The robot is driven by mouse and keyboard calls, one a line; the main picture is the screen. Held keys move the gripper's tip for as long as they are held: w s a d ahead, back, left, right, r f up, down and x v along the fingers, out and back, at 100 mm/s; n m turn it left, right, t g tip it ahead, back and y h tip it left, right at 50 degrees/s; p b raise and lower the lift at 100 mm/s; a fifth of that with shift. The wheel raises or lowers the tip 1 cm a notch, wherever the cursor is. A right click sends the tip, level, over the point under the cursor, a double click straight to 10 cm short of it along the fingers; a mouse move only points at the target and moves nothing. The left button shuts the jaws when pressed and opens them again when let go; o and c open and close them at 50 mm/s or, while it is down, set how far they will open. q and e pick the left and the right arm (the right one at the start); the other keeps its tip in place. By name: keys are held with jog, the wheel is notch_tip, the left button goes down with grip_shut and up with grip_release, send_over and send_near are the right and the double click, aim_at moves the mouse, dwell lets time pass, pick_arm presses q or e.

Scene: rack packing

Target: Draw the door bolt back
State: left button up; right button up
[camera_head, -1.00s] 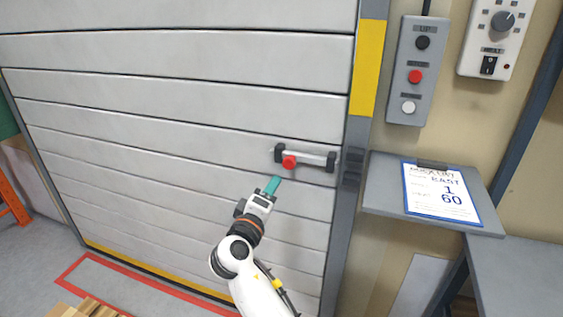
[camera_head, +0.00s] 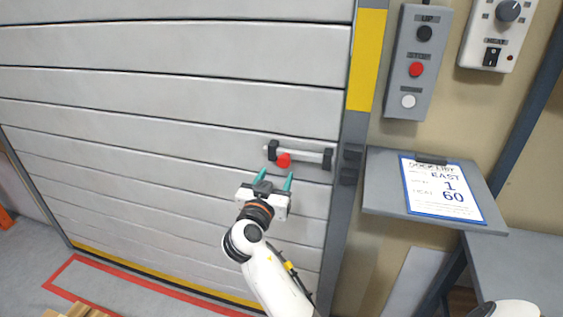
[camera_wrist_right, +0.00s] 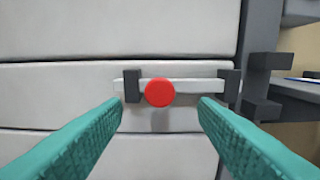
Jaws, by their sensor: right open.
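The door bolt (camera_head: 305,155) is a light grey bar lying level in two dark brackets on the pale slatted door (camera_head: 150,120). Its red knob (camera_head: 283,160) sits near the left bracket. The bolt's right end is at the right bracket, short of the dark keeper blocks (camera_head: 350,163) on the door frame. My right gripper (camera_head: 274,176) is open and empty, just below and in front of the knob. In the right wrist view the red knob (camera_wrist_right: 160,93) shows between the two teal fingers, beyond their tips. The left gripper is out of view.
A grey shelf (camera_head: 385,196) with a clipboard (camera_head: 442,188) juts out right of the door frame. A button box (camera_head: 418,62) and a dial box (camera_head: 500,32) are on the wall above. The door face around the bolt is clear.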

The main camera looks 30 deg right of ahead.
aim_at(283, 163)
jog(key=p+x, duration=0.1)
jog(key=x, duration=0.5)
jog(key=shift+c, duration=0.4)
